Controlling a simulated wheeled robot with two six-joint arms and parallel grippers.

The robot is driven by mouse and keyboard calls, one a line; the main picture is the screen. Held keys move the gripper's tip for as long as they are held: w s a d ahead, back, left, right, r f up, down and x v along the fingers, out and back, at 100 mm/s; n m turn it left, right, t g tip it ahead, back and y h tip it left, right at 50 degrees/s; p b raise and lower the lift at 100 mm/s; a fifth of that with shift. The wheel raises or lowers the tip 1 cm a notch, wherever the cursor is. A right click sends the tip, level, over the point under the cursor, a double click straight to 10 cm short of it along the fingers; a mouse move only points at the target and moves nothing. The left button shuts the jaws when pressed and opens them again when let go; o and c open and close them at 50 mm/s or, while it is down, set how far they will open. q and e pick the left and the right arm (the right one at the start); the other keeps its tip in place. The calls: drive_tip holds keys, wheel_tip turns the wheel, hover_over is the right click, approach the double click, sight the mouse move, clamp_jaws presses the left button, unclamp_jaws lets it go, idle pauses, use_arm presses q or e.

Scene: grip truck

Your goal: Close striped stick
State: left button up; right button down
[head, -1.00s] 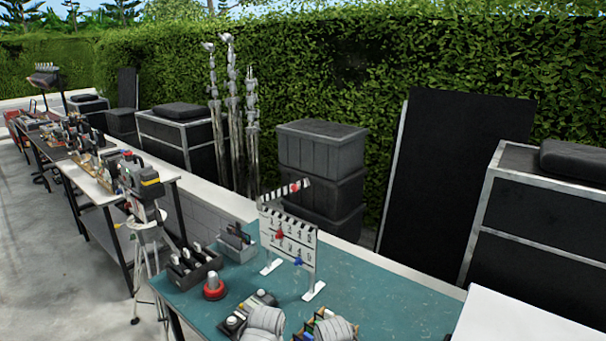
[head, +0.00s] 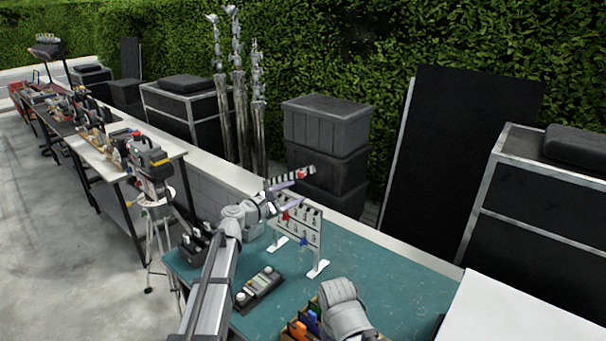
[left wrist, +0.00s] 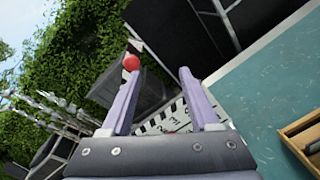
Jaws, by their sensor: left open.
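The clapperboard (head: 300,238) stands upright on its feet on the teal table. Its black-and-white striped stick (head: 309,171) is raised at an angle above the board's top edge, partly hidden by my gripper. A red knob (head: 299,173) is on the stick and also shows in the left wrist view (left wrist: 131,62), just beyond the left-hand fingertip. My left gripper (head: 298,191) is open and close to the stick, with nothing between its purple fingers (left wrist: 160,72). Part of the board (left wrist: 172,119) shows between the fingers in the wrist view. My right gripper's jaws do not show.
On the teal table (head: 385,285) are a grey control box (head: 258,287) and a wooden tray (left wrist: 306,134) at the front. Grey crates (head: 326,122) are stacked behind the table. The table right of the board is clear.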

sight(298, 176)
use_arm(q)
drive_tip(key=w+a+r+n+t, duration=0.1)
drive_tip(key=w+a+r+n, duration=0.1)
drive_tip(key=n, duration=0.1)
drive_tip(key=shift+w+r+t, duration=0.15)
drive_tip(key=shift+w+t, duration=0.2)
drive_tip(key=shift+t, duration=0.05)
drive_tip(key=shift+x, duration=3.95)
drive_tip(key=shift+s, duration=0.1)
clamp_jaws()
